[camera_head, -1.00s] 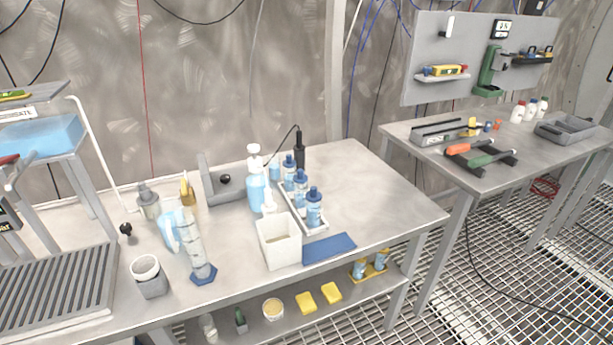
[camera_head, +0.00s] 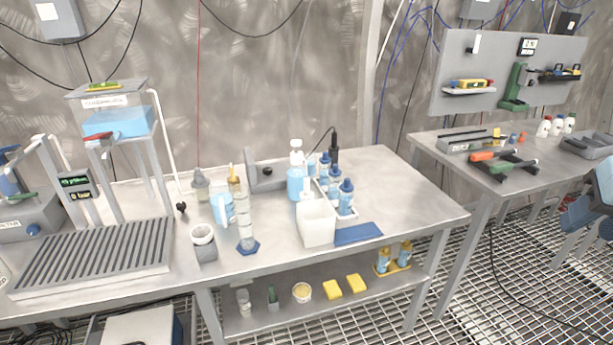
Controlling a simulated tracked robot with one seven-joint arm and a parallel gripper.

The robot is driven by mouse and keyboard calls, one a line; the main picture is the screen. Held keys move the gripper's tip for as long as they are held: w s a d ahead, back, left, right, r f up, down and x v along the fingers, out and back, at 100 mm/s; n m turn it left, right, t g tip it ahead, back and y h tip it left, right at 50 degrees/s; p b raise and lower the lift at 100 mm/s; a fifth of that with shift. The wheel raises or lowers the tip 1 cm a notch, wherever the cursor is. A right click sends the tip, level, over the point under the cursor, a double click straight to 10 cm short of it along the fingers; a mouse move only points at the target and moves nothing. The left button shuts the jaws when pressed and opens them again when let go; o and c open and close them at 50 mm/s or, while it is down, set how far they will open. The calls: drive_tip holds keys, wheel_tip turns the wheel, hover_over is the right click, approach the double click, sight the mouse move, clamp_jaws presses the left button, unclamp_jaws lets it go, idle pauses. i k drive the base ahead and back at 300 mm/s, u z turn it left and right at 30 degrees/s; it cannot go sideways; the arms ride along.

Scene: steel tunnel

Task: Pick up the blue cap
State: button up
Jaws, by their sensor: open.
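Several blue caps show, and I cannot tell which one is meant. The front blue cap (camera_head: 346,185) sits on a light-blue bottle in a white rack on the near bench. Two more, the middle cap (camera_head: 335,171) and the rear cap (camera_head: 325,158), top bottles behind it. A small blue item (camera_head: 512,139) on the far bench may be a loose cap, but it is too small to tell. My gripper is not clearly in view; a white and blue-grey shape at the right edge may be part of my arm.
A pump bottle (camera_head: 296,183), a measuring cylinder (camera_head: 245,220) and a grey cup (camera_head: 204,243) stand to the left. The near bench's right end (camera_head: 415,202) is clear.

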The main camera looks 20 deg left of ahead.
sight(335, 171)
drive_tip(key=u, duration=0.3)
drive_tip(key=i, duration=1)
drive_tip(key=z, duration=0.1)
